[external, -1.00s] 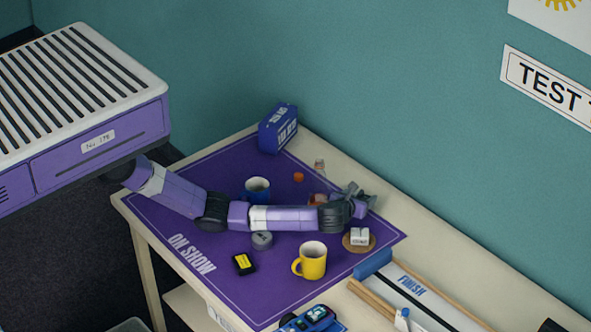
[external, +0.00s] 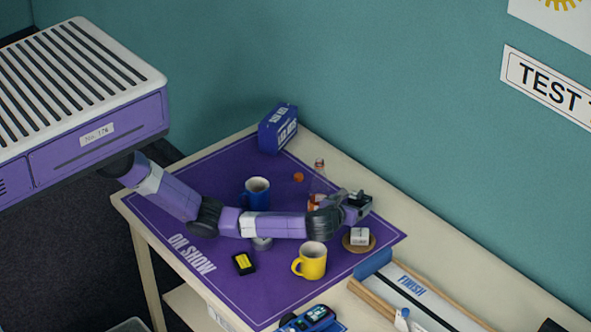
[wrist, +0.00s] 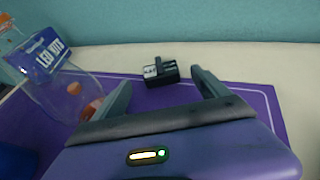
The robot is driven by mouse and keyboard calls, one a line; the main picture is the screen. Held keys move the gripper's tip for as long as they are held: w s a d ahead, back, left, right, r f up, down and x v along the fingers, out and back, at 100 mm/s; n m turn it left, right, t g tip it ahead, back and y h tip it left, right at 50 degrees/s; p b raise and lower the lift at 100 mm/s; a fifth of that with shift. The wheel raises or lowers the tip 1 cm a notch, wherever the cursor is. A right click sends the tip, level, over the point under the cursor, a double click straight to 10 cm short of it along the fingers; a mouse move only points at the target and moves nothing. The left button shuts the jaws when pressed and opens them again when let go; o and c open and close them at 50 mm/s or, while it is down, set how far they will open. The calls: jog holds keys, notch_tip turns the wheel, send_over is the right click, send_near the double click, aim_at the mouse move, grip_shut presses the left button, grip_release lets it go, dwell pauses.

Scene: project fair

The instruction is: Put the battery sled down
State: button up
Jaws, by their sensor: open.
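The battery sled, a small black block with a raised handle and pale cells (wrist: 160,72), rests near the far edge of the purple mat (wrist: 255,95) in the wrist view. My gripper (wrist: 160,84) is open, one finger to each side of the view, with the sled just beyond the fingertips and apart from them. In the external view my gripper (external: 357,198) is low over the right part of the mat. The sled cannot be told apart there from the dark fingers.
A clear bottle (external: 319,172) stands close behind my wrist and shows left of my fingers in the wrist view (wrist: 68,92). A white block on a round coaster (external: 359,237), yellow mug (external: 312,261), blue mug (external: 257,193), black-and-yellow item (external: 243,263) and LED kits box (external: 278,128) surround my arm.

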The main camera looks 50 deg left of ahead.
jog(key=shift+v, duration=2)
